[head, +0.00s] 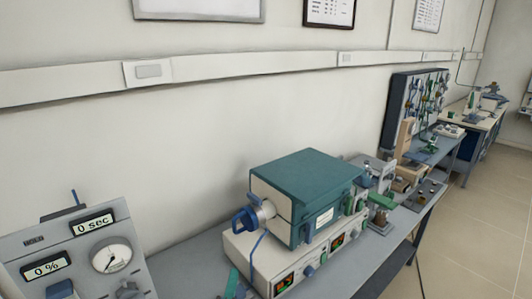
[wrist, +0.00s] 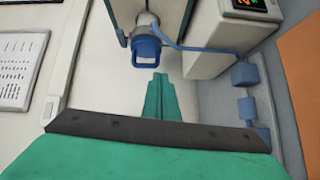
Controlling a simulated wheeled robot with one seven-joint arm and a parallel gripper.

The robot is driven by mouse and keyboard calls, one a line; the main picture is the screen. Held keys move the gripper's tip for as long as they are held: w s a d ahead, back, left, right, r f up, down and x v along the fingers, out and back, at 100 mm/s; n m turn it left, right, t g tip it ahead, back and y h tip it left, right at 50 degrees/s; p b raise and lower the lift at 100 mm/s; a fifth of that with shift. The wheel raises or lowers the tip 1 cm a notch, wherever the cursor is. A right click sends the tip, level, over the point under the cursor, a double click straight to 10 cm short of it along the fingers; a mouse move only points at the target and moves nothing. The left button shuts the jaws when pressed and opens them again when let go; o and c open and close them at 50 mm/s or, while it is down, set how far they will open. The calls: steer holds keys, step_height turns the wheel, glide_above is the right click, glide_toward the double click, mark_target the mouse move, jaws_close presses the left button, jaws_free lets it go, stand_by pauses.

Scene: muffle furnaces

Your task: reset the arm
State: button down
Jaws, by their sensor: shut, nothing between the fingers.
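My gripper (wrist: 159,98) shows in the wrist view as green fingers beyond a dark band, closed together with nothing between them. The fingertips point toward the blue handle (wrist: 147,54) of the furnace and appear apart from it, though the depth is hard to judge. In the head view, the teal box furnace (head: 312,172) sits on a pale control base at the middle, with the blue handle (head: 243,219) on its left end.
A grey panel (head: 75,245) with a dial and displays reading "0 sec" and "0 %" stands at the lower left. The bench (head: 385,250) continues right with several instruments and a dark rack (head: 400,105). The tiled floor (head: 490,220) at right looks clear.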

steer(key=s+d+f+m, duration=0.1)
steer(key=s+f, duration=0.2)
steer(key=s+d+f+m, duration=0.1)
steer(key=s+f, duration=0.2)
steer(key=s, duration=0.1)
steer(key=s+d+f+m+g, duration=0.1)
steer(key=s+f, duration=0.2)
steer(key=shift+s+f+y, duration=0.15)
steer(key=shift+f+y, duration=0.05)
steer(key=shift+y, duration=0.2)
steer(key=s+d+m, duration=0.2)
steer(key=s+m, duration=0.2)
steer(key=s, duration=0.6)
steer(key=s+d+f+m, duration=0.1)
steer(key=s+d+m, duration=0.2)
steer(key=s, duration=0.8)
steer(key=s+d+m+g, duration=0.1)
steer(key=s+d+m, duration=0.1)
steer(key=s+m, duration=0.4)
steer(key=s, duration=0.5)
steer(key=shift+d+f, duration=0.3)
steer(key=shift+f, duration=0.05)
steer(key=shift+w, duration=0.1)
